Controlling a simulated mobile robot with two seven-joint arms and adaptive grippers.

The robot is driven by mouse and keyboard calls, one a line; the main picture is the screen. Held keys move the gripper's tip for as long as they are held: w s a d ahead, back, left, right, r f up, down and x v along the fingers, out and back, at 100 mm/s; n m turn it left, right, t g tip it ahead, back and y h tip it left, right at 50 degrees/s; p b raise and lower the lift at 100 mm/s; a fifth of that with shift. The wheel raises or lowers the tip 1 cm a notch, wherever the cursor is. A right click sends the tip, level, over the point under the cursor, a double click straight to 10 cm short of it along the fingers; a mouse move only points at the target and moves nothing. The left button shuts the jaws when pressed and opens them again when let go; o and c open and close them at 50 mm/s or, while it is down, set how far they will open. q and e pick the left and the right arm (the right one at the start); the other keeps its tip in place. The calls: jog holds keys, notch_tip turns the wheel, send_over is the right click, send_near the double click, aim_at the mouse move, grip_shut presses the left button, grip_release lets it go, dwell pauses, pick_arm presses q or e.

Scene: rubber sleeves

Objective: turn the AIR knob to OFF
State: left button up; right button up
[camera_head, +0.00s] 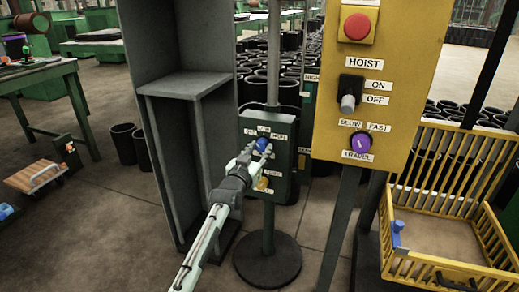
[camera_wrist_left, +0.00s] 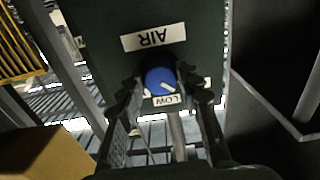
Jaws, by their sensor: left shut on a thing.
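The blue AIR knob (camera_head: 262,144) sits high on a small dark green panel (camera_head: 284,158) on a stand. It also shows in the left wrist view (camera_wrist_left: 157,76), which is upside down. There its white pointer mark slants toward the lower right, near the LOW label (camera_wrist_left: 165,101). The AIR label (camera_wrist_left: 153,37) shows on the knob's other side. A label that seems to read OFF (camera_head: 250,132) is left of LOW in the head view. My left gripper (camera_head: 257,152) is shut on the AIR knob, one finger on each side. My right gripper is out of view.
A yellow panel (camera_head: 395,60) with HOIST and TRAVEL controls stands close on the right. A tall grey cabinet (camera_head: 176,30) stands left of the stand. A yellow cage (camera_head: 448,262) is at the lower right. Black sleeves (camera_head: 200,75) fill the background.

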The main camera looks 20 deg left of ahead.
pick_arm(q)
jog(key=o, duration=1.2)
jog(key=shift+c, duration=0.2)
jog(key=s, duration=1.2)
jog(key=shift+a, duration=0.25)
